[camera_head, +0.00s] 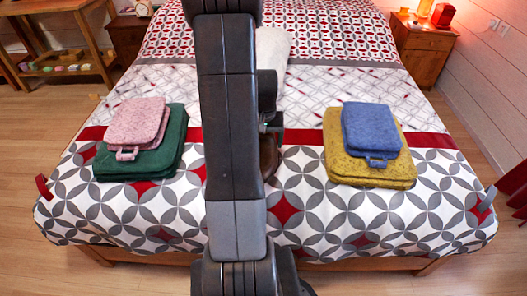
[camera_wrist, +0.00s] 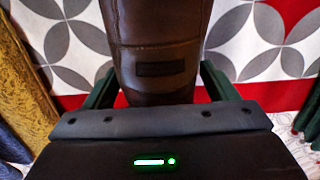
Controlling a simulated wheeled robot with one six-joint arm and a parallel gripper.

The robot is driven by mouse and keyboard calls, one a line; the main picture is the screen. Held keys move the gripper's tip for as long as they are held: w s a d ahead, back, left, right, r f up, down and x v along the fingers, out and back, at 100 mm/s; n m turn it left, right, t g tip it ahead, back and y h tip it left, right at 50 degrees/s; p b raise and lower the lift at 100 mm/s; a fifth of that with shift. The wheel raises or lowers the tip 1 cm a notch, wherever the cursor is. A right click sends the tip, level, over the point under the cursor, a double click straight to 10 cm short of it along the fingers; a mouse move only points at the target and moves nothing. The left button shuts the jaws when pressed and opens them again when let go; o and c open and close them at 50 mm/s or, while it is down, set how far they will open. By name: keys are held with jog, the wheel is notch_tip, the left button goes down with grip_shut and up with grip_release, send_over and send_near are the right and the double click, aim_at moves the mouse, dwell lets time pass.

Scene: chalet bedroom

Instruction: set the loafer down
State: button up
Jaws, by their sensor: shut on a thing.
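The brown leather loafer (camera_wrist: 155,45) shows in the wrist view, running up out of the frame between my fingers. My gripper (camera_wrist: 160,85) is shut on it, with a dark green finger on each side. In the head view a small brown part of the loafer (camera_head: 270,160) shows beside my arm, over the patterned bed (camera_head: 310,215). My arm hides most of the loafer and the gripper there. I cannot tell whether the loafer touches the bedspread.
A white roll (camera_head: 272,48) lies farther back. Bare bedspread shows around my arm between the stacks.

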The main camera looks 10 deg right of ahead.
jog(key=shift+f+b, duration=0.45)
jog(key=shift+f, duration=2.45)
jog(key=shift+f, duration=0.15)
jog(key=o, duration=1.2)
